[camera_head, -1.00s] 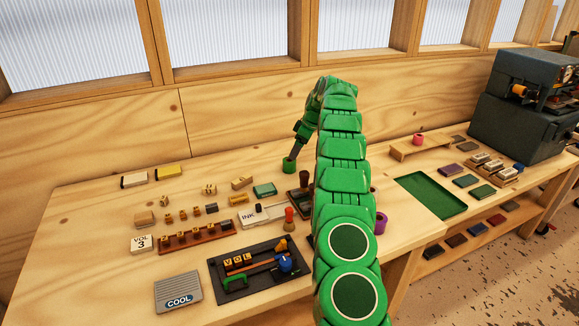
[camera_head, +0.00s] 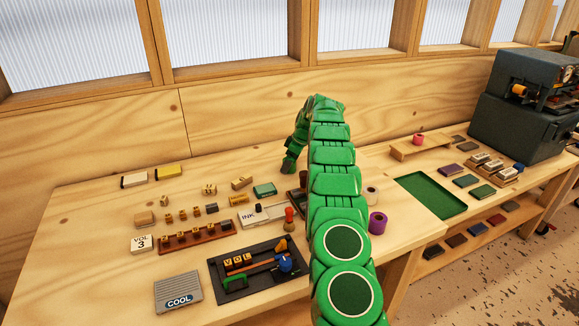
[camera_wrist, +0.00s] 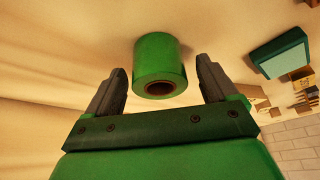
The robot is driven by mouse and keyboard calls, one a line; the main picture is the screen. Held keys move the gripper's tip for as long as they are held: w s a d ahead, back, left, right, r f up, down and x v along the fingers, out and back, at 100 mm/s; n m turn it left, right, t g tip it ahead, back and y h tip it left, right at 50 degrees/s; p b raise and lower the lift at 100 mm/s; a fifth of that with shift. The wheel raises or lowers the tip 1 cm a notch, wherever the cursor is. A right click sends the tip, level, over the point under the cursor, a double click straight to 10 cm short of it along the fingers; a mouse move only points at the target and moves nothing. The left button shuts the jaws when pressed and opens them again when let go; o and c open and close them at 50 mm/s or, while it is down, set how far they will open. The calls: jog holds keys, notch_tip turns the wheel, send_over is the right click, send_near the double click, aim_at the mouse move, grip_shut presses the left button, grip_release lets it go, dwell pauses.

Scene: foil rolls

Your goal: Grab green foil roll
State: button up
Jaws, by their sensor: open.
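The green foil roll (camera_wrist: 160,62) shows in the wrist view, upper middle, with the dark hole of its core facing the camera. My gripper (camera_wrist: 162,76) is open, with one grey finger to the left of the roll and one to the right. There are gaps between the fingers and the roll in the picture, and no contact shows. In the head view my gripper (camera_head: 288,166) is low over the back of the table, left of my arm. The green roll cannot be made out there.
A purple roll (camera_head: 377,222) and a white roll (camera_head: 371,196) stand right of my arm. A teal block (camera_head: 265,190) lies left of my gripper. A green tray (camera_head: 432,195) is at the right. A red roll (camera_head: 418,139) sits on a small wooden stand. The wall is close behind.

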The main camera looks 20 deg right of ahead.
jog(key=c, duration=1.2)
jog(key=shift+c, duration=0.2)
jog(key=shift+r, duration=0.15)
jog(key=shift+r, duration=1.3)
jog(key=shift+s+r, duration=0.35)
jog(key=shift+r, duration=0.3)
jog(key=shift+s+a+r, duration=0.2)
jog(key=shift+s+r, duration=0.3)
jog(key=s+a+r, duration=0.3)
jog(key=s+r, duration=0.4)
jog(key=s, duration=0.4)
jog(key=shift+s+a+r, duration=0.15)
jog(key=shift+s+r, duration=0.25)
